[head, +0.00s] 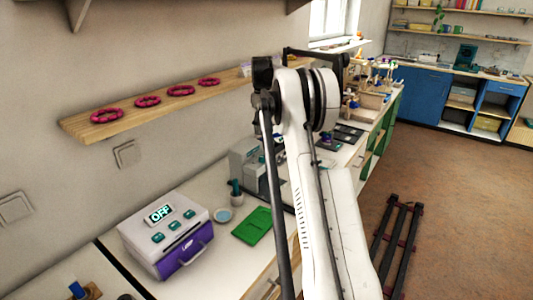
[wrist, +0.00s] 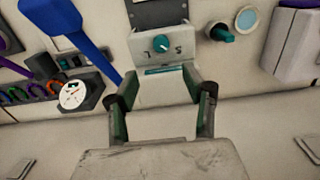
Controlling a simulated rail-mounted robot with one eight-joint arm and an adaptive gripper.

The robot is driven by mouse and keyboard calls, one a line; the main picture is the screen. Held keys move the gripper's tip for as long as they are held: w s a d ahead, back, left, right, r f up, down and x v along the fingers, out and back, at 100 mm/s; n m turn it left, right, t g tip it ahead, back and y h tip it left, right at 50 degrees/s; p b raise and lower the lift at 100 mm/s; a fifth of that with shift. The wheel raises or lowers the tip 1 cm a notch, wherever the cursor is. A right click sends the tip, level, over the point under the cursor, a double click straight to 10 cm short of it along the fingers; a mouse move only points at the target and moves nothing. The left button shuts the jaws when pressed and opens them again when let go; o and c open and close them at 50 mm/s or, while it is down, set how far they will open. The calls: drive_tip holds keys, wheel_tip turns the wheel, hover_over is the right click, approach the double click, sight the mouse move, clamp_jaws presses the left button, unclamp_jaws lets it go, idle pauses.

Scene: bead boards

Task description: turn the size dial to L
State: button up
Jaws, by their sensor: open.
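The size dial (wrist: 161,43) is a round teal knob on the pale sloped front of a grey machine, in the upper middle of the wrist view. An S-like mark (wrist: 178,49) shows to its right and a faint mark to its left; I cannot tell which mark the knob points at. My gripper (wrist: 166,92) is open and empty, its dark, green-sided fingers spread below the dial in the picture and apart from it. In the head view my arm hides the gripper and the dial; part of the grey machine (head: 247,158) shows left of the arm.
A blue paddle-like tool (wrist: 88,42) and a white gauge (wrist: 73,95) stand left of the machine. A cup with a teal-handled item (head: 236,192), a blue dish (head: 222,215), a green board (head: 251,226) and a purple-fronted box reading OFF (head: 167,233) share the counter.

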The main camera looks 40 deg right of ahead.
sight(263, 156)
wheel_tip(263, 156, down, 14)
drive_tip(key=shift+a+r+p, duration=0.1)
drive_tip(key=shift+r+p, duration=0.15)
drive_tip(key=shift+p, duration=0.15)
clamp_jaws()
idle(0.3)
